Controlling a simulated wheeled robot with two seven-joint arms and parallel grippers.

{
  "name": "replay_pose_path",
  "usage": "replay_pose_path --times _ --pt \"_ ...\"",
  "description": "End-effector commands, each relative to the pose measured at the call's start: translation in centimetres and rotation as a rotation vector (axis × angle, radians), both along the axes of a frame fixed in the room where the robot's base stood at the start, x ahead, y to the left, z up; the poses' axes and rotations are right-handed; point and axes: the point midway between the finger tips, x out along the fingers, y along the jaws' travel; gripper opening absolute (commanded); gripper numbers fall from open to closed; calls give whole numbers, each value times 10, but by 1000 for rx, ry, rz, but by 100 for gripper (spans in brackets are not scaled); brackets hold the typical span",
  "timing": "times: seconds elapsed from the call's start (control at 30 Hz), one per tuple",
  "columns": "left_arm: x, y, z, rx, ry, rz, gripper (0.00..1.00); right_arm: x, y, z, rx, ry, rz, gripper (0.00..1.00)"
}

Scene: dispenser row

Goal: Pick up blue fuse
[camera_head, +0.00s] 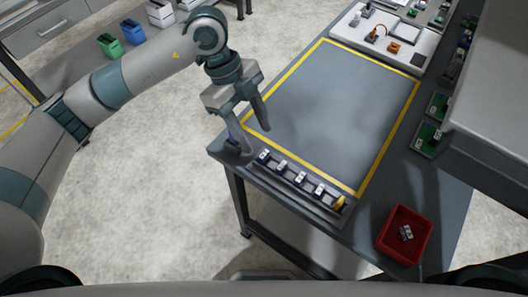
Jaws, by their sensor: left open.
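A dark dispenser row (290,187) lies along the near left edge of the workbench. It holds several small fuses with white faces, and a yellow piece (339,202) sits at its right end. The leftmost fuse (263,156) looks dark bluish, but at this size I cannot tell for certain which one is the blue fuse. My left gripper (254,139) is open and points down, with its fingers above and beside the left end of the row. It holds nothing that I can see. My right gripper is not in view.
A yellow-taped rectangle on the bench (330,110) is empty. A red bin (404,234) with a small grey part stands at the near right corner. A white tray (384,38) with parts is at the back, and green boards (430,137) line the right side. A grey housing overhangs the right.

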Motion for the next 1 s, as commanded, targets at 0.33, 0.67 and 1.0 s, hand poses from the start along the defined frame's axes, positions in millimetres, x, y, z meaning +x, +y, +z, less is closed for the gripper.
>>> replay_pose_path --times 0.33,0.67,1.0 --pt "-3 -3 -10 1 -1 -1 47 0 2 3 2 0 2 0" --pt "-5 -6 -17 1 2 0 47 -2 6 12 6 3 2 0" --pt "-14 -16 -53 1 2 0 47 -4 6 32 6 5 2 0"
